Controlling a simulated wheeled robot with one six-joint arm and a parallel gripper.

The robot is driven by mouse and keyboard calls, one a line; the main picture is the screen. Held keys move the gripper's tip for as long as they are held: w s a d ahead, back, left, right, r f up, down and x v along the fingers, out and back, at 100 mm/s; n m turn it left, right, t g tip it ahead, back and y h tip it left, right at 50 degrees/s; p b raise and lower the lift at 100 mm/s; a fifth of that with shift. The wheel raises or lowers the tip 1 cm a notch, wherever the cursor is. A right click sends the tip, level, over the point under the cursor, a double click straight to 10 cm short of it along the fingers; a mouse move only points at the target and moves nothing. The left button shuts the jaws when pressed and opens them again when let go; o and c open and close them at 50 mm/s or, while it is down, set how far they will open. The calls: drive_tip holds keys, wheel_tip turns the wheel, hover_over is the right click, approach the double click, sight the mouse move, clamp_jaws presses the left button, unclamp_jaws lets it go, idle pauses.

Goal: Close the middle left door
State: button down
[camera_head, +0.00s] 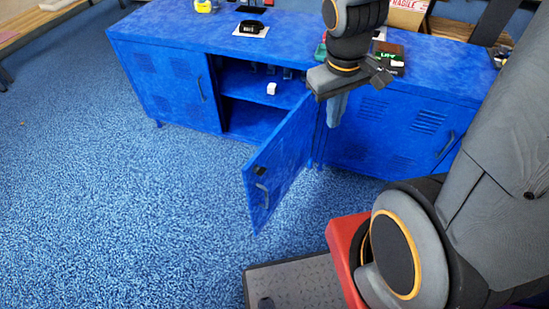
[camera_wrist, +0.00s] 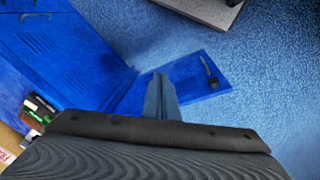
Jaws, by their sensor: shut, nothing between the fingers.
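The blue metal cabinet (camera_head: 160,35) has its middle door (camera_head: 284,160) swung wide open toward me. The door's dark handle (camera_head: 261,190) is near its free edge. The opening shows a shelf (camera_head: 262,88) with a small white object (camera_head: 271,88) on it. My gripper (camera_head: 336,110) is shut and empty, pointing down near the door's hinge side. In the wrist view the shut fingers (camera_wrist: 161,92) appear in front of the open door (camera_wrist: 198,80), whose handle (camera_wrist: 211,74) shows beyond them. I cannot tell whether they touch the door.
The closed left door (camera_head: 165,85) and closed right door (camera_head: 395,130) flank the opening. A tape measure (camera_head: 204,6), a tape dispenser (camera_head: 250,28) and boxes (camera_head: 406,12) sit on the cabinet top. The blue carpet (camera_head: 110,200) left of the open door is clear.

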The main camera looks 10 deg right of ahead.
drive_tip(key=w+d+f+n+t, duration=0.2)
drive_tip(key=w+d+n, duration=0.1)
drive_tip(key=w+n, duration=0.15)
drive_tip(key=n+g+y, duration=0.3)
drive_tip(key=n+y, duration=0.5)
drive_tip(key=n, duration=1.1)
approach(255, 165)
drive_tip(key=s+f, duration=0.3)
drive_tip(key=f, duration=0.1)
drive_tip(key=shift+w+a, duration=1.1)
drive_tip(key=shift+w, duration=0.35)
